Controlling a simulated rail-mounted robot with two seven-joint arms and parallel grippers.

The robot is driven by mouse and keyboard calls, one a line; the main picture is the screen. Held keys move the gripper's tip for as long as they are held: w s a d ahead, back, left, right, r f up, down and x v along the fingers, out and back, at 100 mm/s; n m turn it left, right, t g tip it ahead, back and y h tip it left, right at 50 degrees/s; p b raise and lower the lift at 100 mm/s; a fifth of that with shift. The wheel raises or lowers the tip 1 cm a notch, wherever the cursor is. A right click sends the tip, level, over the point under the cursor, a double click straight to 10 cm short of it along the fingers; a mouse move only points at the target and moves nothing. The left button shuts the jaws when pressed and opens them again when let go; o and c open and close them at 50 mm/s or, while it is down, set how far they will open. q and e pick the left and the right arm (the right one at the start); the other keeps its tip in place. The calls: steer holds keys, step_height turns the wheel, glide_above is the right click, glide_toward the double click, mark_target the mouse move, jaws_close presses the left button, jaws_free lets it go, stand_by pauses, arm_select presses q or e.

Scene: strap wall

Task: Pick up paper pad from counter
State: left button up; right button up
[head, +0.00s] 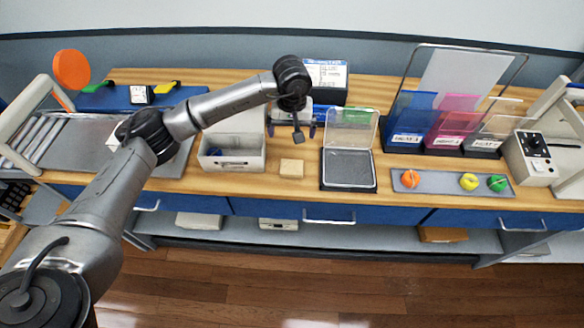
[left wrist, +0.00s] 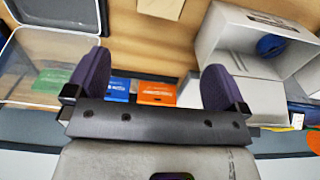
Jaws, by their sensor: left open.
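The likely paper pad is a small tan block (head: 291,168) lying flat on the wooden counter, between an open grey box and a clear-lidded tray. It also shows at the top edge of the left wrist view (left wrist: 161,8), partly cut off. My left gripper (head: 292,130) is over the counter behind the pad, apart from it. Its two purple fingers are spread wide in the left wrist view (left wrist: 152,82), with nothing held between them. My right gripper is in neither view.
The open grey box (head: 231,165) stands left of the pad and the clear-lidded tray (head: 348,170) right of it. Small blue (left wrist: 117,88) and orange (left wrist: 156,93) packs lie beyond my fingers. A grey tray with coloured balls (head: 440,182) is further right. Bare counter lies in front of the pad.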

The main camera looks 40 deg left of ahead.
arm_select(q)
glide_above(292, 161)
step_height(292, 161, down, 8)
steer(key=shift+r, duration=0.1)
steer(key=shift+w+a+f, duration=0.1)
steer(key=shift+f, duration=1.45)
steer(key=shift+w+f, duration=0.1)
steer(key=shift+f, duration=1.4)
steer(key=shift+c, duration=0.3)
steer(key=c, duration=0.7)
